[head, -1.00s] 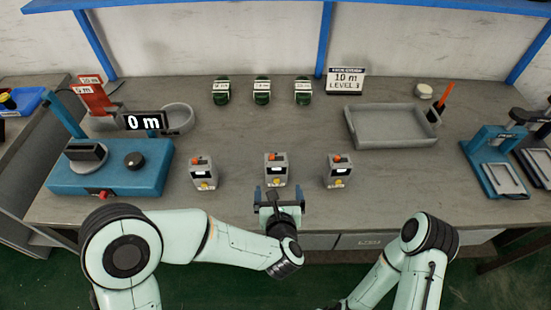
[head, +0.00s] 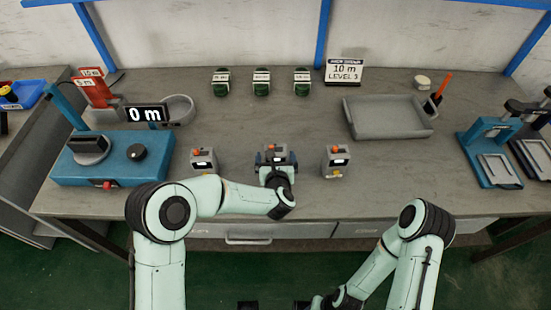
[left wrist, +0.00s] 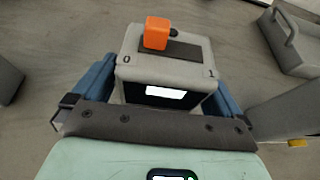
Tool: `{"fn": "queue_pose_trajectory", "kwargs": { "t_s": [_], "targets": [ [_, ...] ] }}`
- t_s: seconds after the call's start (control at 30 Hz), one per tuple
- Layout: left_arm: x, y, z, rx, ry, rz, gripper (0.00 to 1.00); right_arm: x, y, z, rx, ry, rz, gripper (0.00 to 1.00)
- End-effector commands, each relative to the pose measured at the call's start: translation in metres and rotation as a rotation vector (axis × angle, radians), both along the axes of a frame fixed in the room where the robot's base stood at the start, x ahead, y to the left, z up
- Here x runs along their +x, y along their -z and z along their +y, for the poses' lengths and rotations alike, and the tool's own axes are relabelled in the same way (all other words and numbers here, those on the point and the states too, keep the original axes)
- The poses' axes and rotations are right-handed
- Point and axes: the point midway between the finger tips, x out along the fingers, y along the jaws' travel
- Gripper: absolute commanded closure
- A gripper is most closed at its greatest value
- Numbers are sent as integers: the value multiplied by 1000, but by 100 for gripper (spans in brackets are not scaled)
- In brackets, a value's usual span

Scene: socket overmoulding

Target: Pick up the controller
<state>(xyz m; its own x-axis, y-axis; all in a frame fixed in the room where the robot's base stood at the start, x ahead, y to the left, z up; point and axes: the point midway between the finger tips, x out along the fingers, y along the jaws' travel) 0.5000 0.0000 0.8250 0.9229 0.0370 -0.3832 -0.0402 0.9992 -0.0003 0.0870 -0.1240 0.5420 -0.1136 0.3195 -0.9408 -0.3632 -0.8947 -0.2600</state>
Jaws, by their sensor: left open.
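Three grey controllers with orange tops stand in a row on the table: a left one (head: 203,160), a middle one (head: 277,151) and a right one (head: 335,161). My left gripper (head: 276,160) is open at the middle controller, its blue fingers on either side of it. The left wrist view shows the middle controller (left wrist: 168,60) between the two blue fingers of the gripper (left wrist: 160,92), with an orange knob on top and a lit white screen. Contact with the fingers is unclear.
A blue test unit (head: 115,158) with a "0 m" display (head: 146,113) stands at the left. A grey tray (head: 388,133) and blue presses (head: 490,155) are at the right. A sign (head: 345,72) reads "10 m LEVEL 3".

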Motion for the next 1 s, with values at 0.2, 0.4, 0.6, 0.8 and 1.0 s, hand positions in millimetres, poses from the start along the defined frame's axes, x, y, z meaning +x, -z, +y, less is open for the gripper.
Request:
{"fn": "queue_pose_trajectory", "kwargs": {
  "t_s": [0.2,0.4,0.6,0.8,1.0],
  "targets": [
    [1,0,0,0,0,0,0,0,0,0,0,0,0,57],
    [1,0,0,0,0,0,58,0,0,0,0,0,0,57],
    [1,0,0,0,0,-1,58,0,0,0,0,0,0,57],
    [1,-8,0,-1,-2,-2,58,0,0,0,0,0,0,57],
    [1,-38,0,-2,-1,-6,58,0,-1,0,0,0,-1,57]
  ]
}}
